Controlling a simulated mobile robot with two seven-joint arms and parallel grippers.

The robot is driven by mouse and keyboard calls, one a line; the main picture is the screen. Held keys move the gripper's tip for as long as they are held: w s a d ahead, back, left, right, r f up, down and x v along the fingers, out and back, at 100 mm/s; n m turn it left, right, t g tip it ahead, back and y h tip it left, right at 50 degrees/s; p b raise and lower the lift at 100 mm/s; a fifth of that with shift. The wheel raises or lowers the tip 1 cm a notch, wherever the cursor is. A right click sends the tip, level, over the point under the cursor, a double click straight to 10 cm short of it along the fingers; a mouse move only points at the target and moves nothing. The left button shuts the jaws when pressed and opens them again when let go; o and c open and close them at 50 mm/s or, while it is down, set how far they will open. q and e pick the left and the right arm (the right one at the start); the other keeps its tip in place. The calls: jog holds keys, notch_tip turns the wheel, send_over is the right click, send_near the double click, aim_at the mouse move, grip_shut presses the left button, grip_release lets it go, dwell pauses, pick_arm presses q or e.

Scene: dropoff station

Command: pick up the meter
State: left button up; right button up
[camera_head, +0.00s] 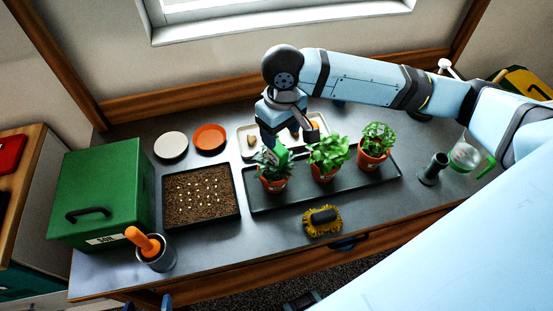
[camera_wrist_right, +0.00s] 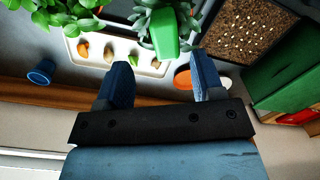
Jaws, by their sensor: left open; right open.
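The green meter (camera_head: 277,156) stands upright in the leftmost potted plant (camera_head: 272,180), which sits on the dark tray. In the right wrist view the green meter (camera_wrist_right: 164,33) shows past my fingertips, roughly in line with the gap between them. My right gripper (camera_head: 290,136) is open and empty, just behind and above the meter; its fingers also show in the wrist view (camera_wrist_right: 162,66). The meter's lower part is hidden by leaves. Two blue fingertips of my left gripper (camera_head: 148,304) show at the bottom left edge, apart and empty.
Two more potted plants (camera_head: 327,156) stand right of the meter on the dark tray (camera_head: 300,198). A pale tray (camera_head: 246,150) lies behind. A seed tray (camera_head: 200,196) and green soil box (camera_head: 105,195) stand left.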

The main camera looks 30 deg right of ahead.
aim_at(278, 156)
jog(key=f, duration=0.5)
jog(key=shift+a+f, duration=0.35)
jog(key=shift+a, duration=0.05)
grip_shut()
jog(key=shift+r, duration=0.1)
